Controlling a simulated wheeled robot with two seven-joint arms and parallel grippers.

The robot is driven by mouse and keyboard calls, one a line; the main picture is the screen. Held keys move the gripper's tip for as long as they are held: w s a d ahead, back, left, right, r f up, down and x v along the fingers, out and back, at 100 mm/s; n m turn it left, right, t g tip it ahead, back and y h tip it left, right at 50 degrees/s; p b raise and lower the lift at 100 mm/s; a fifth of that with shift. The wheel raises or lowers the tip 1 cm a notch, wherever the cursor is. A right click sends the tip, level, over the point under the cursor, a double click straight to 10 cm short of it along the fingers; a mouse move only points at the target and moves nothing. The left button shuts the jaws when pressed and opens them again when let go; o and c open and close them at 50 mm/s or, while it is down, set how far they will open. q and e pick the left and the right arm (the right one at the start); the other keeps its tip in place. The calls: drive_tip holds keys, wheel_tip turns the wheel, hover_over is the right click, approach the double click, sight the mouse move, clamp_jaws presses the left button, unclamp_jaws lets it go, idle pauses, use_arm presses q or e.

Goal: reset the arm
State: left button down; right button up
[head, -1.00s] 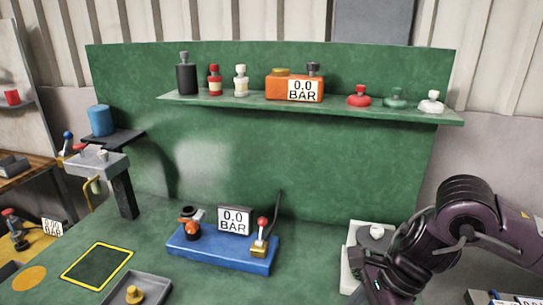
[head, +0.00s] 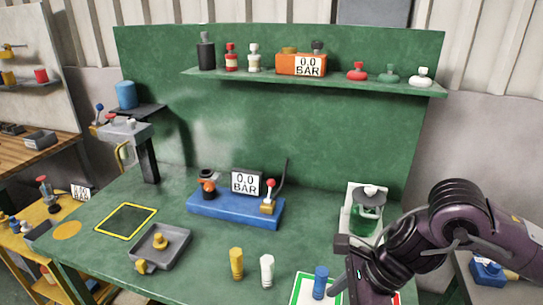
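My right arm (head: 440,235) comes in from the right edge of the head view, dark purple and black, bent at the elbow. Its gripper end (head: 350,285) points down over the right front of the green bench. A blue peg (head: 320,282) stands just left of it on a white mat with a green border (head: 302,290). I cannot see a clear gap between the fingers or anything held in them. My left arm and gripper are not in view.
A blue base with a 0.0 BAR display (head: 245,183) stands mid-bench. A grey tray (head: 178,258), a yellow peg (head: 236,263) and a white peg (head: 267,270) are in front. A green-and-white device (head: 366,212) stands behind my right arm. A shelf (head: 320,82) holds bottles.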

drive_tip(key=w+a+r+m+t+y, duration=0.1)
drive_tip(key=a+r+m+t+y, duration=0.15)
drive_tip(key=a+m, duration=0.55)
drive_tip(key=a+r+m+t+y, duration=0.1)
drive_tip(key=a+m+t+y, duration=0.25)
drive_tip(key=a+m, duration=0.45)
drive_tip(key=w+d+f+m+t+h, duration=0.3)
drive_tip(key=d+m+h, duration=0.55)
drive_tip(key=m, duration=1.05)
drive_tip(key=s+d+f+m+g+h, duration=0.3)
drive_tip(key=s+d+f+m+g, duration=0.3)
drive_tip(key=s+d+f+m, duration=0.8)
wheel_tip(320, 180, down, 31)
drive_tip(key=s+d+m+g, duration=0.1)
drive_tip(key=s+g, duration=0.1)
drive_tip(key=s+d+f, duration=0.3)
drive_tip(key=s+f, duration=1.3)
drive_tip(key=s, duration=0.3)
drive_tip(key=shift+d+f+g, duration=0.2)
drive_tip(key=shift+f+g, duration=0.1)
drive_tip(key=shift+g, duration=0.1)
